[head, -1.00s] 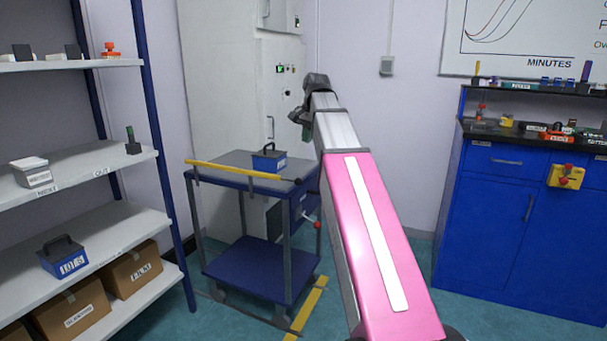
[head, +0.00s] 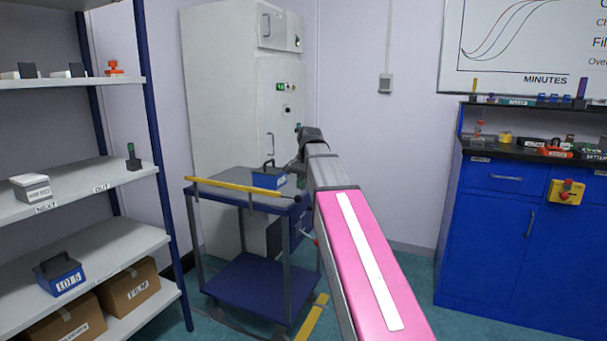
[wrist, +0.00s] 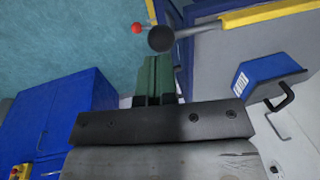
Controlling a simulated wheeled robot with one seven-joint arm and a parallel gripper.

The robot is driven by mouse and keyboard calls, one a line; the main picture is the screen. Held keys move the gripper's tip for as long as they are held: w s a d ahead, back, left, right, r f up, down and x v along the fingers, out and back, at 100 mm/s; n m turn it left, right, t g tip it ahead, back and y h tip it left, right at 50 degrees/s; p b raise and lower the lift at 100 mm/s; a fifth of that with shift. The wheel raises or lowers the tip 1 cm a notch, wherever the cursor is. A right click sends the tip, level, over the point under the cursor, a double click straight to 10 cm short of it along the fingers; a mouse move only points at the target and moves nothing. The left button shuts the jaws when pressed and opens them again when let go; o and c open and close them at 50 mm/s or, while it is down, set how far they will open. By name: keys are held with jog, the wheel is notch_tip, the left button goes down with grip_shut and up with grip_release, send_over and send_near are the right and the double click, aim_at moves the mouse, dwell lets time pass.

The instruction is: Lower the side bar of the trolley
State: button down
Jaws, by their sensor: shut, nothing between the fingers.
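The blue trolley (head: 255,280) stands left of my arm. Its yellow side bar (head: 232,187) runs along the near top edge, raised at about top level, and ends at the right in a dark ball knob (head: 297,198). In the wrist view the yellow bar (wrist: 268,14) is at the top right and the dark knob (wrist: 160,38) lies just beyond my fingertips. A red ball (wrist: 137,28) on a thin rod is beside it. My gripper (wrist: 153,62) has green fingers, closed together and empty. In the head view the fingers are mostly hidden by my arm.
A blue box with a black handle (head: 268,178) sits on the trolley top. A tall grey cabinet (head: 225,100) stands behind. Shelves (head: 75,195) are at the left and a blue bench cabinet (head: 490,230) at the right. Yellow floor tape (head: 312,318) lies by the trolley.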

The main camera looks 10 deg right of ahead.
jog(key=shift+w+a+f, duration=0.1)
jog(key=shift+f, duration=0.5)
jog(key=shift+w+a+f, duration=0.1)
jog(key=shift+f, duration=0.5)
notch_tip(320, 180, down, 9)
jog(key=shift+r, duration=0.2)
jog(key=shift+s, duration=0.1)
notch_tip(320, 180, up, 14)
jog(key=s+d, duration=0.1)
jog(key=d, duration=0.1)
jog(key=shift+s, duration=0.4)
